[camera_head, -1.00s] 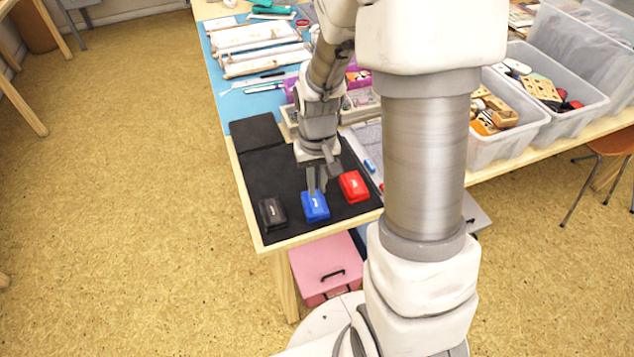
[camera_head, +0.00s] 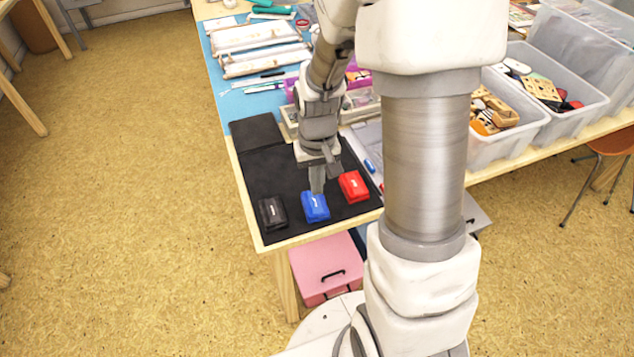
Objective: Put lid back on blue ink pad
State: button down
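The blue ink pad (camera_head: 316,208) sits on the black mat (camera_head: 290,233) near the table's front edge, between the black and red pads. A blue top with a small white label shows on it, and it looks covered. I cannot make out a seam between lid and base. My gripper (camera_head: 317,191) points down at the blue pad's back edge, its tips at or just above the top. The fingers overlap in this view, so their gap and any contact with the lid are hidden.
The black ink pad (camera_head: 272,212) is to the left and the red ink pad (camera_head: 353,187) to the right, both close by. A dark square (camera_head: 256,132) lies behind. Clear bins (camera_head: 505,137) stand at right. My arm blocks the table's right part.

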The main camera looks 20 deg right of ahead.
jog(key=shift+f, duration=0.15)
jog(key=shift+f+b, duration=2.4)
jog(key=shift+f, duration=0.5)
jog(key=shift+r, duration=0.15)
jog(key=shift+r+p, duration=2.85)
jog(key=shift+r, duration=0.55)
notch_tip(320, 180, up, 18)
jog(key=f+t+p, duration=0.1)
jog(key=t+p, duration=0.2)
send_over(317, 208)
jog(key=s+a, duration=0.2)
jog(key=s, duration=0.2)
jog(key=s+a+r+n+t+p, duration=0.1)
jog(key=s+r+t+p, duration=0.1)
jog(key=s+r, duration=0.7)
notch_tip(317, 208, up, 2)
jog(key=shift+a+r+t+p, duration=0.2)
jog(key=shift+t+p, duration=0.1)
jog(key=shift+p, duration=0.2)
